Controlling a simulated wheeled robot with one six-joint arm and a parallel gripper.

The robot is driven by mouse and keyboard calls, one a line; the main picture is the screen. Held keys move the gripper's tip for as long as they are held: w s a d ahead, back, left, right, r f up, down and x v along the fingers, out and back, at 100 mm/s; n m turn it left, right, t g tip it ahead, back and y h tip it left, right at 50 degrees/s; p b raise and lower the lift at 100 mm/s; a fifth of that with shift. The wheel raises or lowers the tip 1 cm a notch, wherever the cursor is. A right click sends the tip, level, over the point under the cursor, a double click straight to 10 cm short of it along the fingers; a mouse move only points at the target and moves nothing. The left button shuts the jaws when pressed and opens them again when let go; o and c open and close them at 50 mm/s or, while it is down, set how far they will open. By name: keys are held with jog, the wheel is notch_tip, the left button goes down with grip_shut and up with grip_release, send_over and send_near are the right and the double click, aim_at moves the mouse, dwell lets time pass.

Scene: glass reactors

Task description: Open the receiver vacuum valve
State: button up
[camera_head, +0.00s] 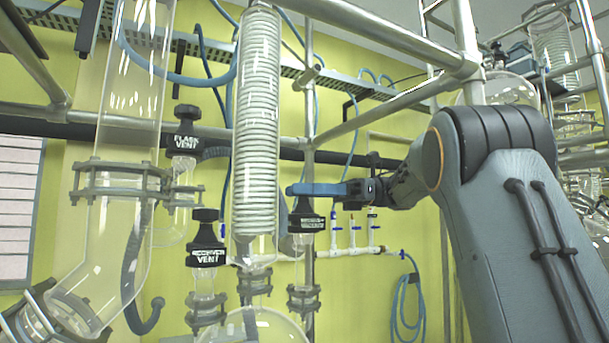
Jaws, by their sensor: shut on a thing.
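The receiver vacuum valve (307,222) has a black cap with a small white label that is hard to read. It stands upright on a glass fitting right of the tall coil condenser (257,130). My gripper (296,189) comes in from the right, with its blue fingers level across the top of this valve. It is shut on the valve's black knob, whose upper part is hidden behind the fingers. From this side I cannot tell how far the knob is turned.
The receiver vent valve (206,246) stands close by at lower left, and the flask vent valve (184,142) is farther up left. Glass tubes and metal frame pipes (310,110) crowd the space. A blue hose (404,300) hangs on the yellow wall.

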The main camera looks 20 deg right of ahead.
jog(key=shift+g+p, duration=0.3)
jog(key=shift+p, duration=0.6)
jog(key=o, duration=1.1)
jog(key=shift+c, duration=0.2)
jog(key=shift+r, duration=0.1)
notch_tip(320, 180, up, 8)
jog(key=shift+f+p, duration=0.15)
jog(key=shift+p, duration=0.9)
jog(key=shift+r+b, duration=0.5)
jog(key=shift+r, duration=0.6)
jog(key=shift+c, duration=1.4)
